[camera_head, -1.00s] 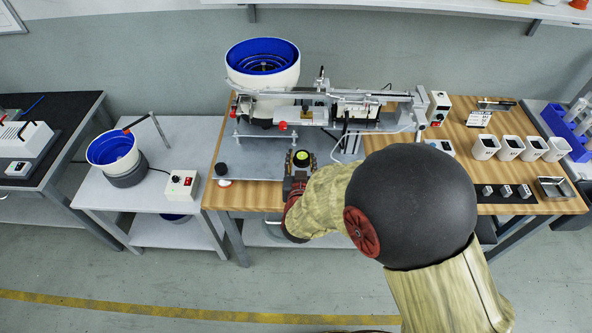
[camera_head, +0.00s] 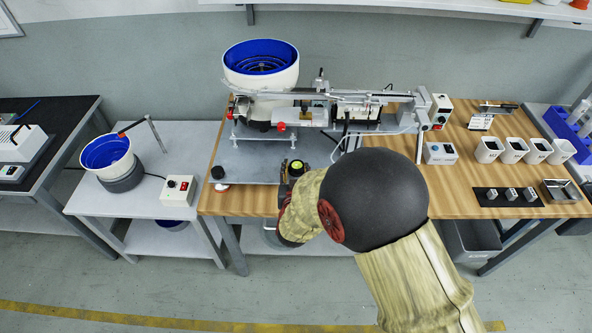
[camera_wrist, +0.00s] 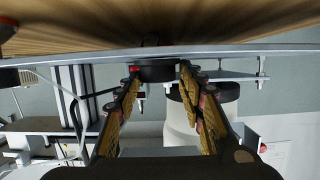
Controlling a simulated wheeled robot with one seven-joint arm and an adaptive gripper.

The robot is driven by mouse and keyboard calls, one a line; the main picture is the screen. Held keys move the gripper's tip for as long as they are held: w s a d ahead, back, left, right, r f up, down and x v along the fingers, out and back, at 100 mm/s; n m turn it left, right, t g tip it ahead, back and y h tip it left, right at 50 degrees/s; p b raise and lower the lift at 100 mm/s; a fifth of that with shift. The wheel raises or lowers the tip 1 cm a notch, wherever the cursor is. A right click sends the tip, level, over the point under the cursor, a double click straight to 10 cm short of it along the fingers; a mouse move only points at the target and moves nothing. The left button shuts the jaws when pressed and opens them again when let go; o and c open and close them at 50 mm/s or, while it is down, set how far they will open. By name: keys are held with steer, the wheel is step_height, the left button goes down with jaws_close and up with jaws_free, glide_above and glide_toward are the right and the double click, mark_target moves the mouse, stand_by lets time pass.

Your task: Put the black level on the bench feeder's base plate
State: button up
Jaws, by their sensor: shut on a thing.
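The black level (camera_head: 297,166) is a round black piece with a yellow-green top. My gripper (camera_head: 290,180) is shut on it. In the wrist view the level (camera_wrist: 157,72) sits between the two fingertips (camera_wrist: 160,76), and a small red spot shows beside it. In the head view it appears over the front right part of the bench feeder's grey base plate (camera_head: 250,168). I cannot tell whether it touches the plate. My arm hides part of the plate's front right. The bench feeder's blue-lined bowl (camera_head: 260,65) stands behind the plate.
A black knob (camera_head: 217,172) stands at the plate's left front. The feeder's rail (camera_head: 350,97) runs above to the right. The plate's left middle is clear.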

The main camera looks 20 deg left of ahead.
steer(key=o, duration=1.2)
steer(key=shift+f, duration=0.15)
steer(key=shift+s+r, duration=0.25)
steer(key=p+v, duration=0.3)
steer(key=v, duration=0.8)
steer(key=shift+s+d+p, duration=0.2)
steer(key=shift+s+p, duration=0.05)
steer(key=shift+p, duration=0.15)
